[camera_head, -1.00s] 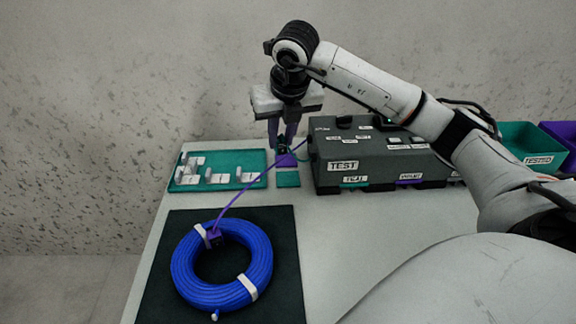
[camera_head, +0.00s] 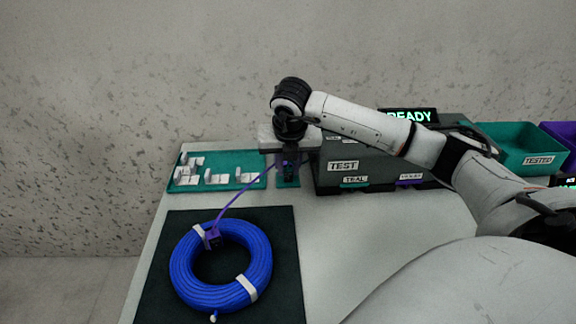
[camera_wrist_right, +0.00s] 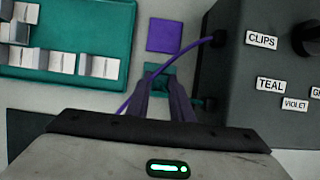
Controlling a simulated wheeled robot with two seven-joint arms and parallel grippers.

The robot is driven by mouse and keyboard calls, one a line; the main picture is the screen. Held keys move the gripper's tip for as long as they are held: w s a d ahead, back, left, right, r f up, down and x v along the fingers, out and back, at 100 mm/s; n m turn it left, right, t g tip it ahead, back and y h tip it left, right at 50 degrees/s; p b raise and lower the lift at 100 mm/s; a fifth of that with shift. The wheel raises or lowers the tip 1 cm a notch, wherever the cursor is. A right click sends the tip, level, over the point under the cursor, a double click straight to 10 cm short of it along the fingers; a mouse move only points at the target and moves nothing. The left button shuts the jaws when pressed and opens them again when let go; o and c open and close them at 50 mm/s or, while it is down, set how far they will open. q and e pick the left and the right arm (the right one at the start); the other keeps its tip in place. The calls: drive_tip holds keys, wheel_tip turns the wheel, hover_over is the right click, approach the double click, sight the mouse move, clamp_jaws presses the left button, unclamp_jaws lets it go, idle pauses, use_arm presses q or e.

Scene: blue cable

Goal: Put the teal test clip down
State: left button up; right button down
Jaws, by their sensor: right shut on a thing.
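My right gripper (camera_head: 289,178) is low over the small teal pad (camera_head: 283,185) left of the test box. In the right wrist view the gripper (camera_wrist_right: 166,86) points down at the teal pad (camera_wrist_right: 158,70), its fingers close together. It is shut on the teal test clip, which the fingers mostly hide; I cannot tell whether the clip touches the pad. A short teal lead (camera_wrist_right: 203,103) runs from the test box toward the fingers. My left gripper is not in view.
The grey test box (camera_head: 343,178) stands just right of the gripper. A teal tray (camera_head: 258,182) with white pieces lies left. A blue cable coil (camera_head: 185,275) lies on a dark mat (camera_head: 285,285), with a violet clip (camera_head: 212,238) and lead on it. A violet pad (camera_wrist_right: 163,35) is beyond.

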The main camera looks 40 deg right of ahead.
drive_tip(key=shift+f, duration=0.1)
drive_tip(key=c, duration=1.6)
unclamp_jaws()
drive_tip(key=shift+o, duration=0.2)
drive_tip(key=v, duration=1.2)
drive_tip(key=shift+p, duration=0.3)
drive_tip(key=shift+a, duration=0.1)
